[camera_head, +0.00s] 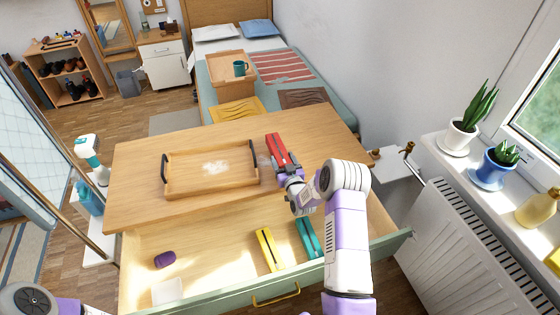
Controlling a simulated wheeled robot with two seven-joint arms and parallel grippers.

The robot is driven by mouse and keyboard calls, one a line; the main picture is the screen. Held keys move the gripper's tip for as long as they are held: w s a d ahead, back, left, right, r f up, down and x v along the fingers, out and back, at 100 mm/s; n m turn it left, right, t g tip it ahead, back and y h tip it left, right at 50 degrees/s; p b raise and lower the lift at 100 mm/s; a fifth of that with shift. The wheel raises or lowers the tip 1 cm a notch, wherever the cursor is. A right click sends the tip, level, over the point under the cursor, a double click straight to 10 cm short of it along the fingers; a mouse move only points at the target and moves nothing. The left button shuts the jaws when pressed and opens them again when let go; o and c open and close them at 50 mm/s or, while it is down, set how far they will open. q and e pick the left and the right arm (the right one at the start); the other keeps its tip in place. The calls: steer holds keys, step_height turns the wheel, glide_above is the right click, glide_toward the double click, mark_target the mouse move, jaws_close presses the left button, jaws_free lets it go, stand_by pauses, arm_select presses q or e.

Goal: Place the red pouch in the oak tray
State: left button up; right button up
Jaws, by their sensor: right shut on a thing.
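The red pouch (276,147) is a long red item with a dark strip along it, at the right part of the wooden tabletop. My right gripper (284,166) is shut on its near end; whether the pouch touches the tabletop I cannot tell. The oak tray (180,188) lies on the tabletop to the left of the pouch, with dark handles at both ends and a whitish patch on its floor. Part of my left arm shows in the bottom left corner, but its gripper is out of view.
Below the tabletop (140,150) an open drawer (210,265) holds a yellow pouch (267,250), a teal pouch (308,239), a purple item (164,259) and a white item (168,291). A spray bottle (90,155) stands left of the table. A radiator (460,250) and plant sill are right.

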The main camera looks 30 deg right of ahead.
steer(key=shift+w+d+f+b, duration=0.2)
steer(key=shift+w+f+b, duration=0.1)
steer(key=shift+w+f, duration=0.4)
steer(key=shift+w+d+f+b, duration=0.2)
steer(key=shift+w+f, duration=0.3)
steer(key=shift+w, duration=0.35)
steer(key=shift+r, duration=0.1)
steer(key=o, duration=1.2)
steer(key=shift+c, duration=0.2)
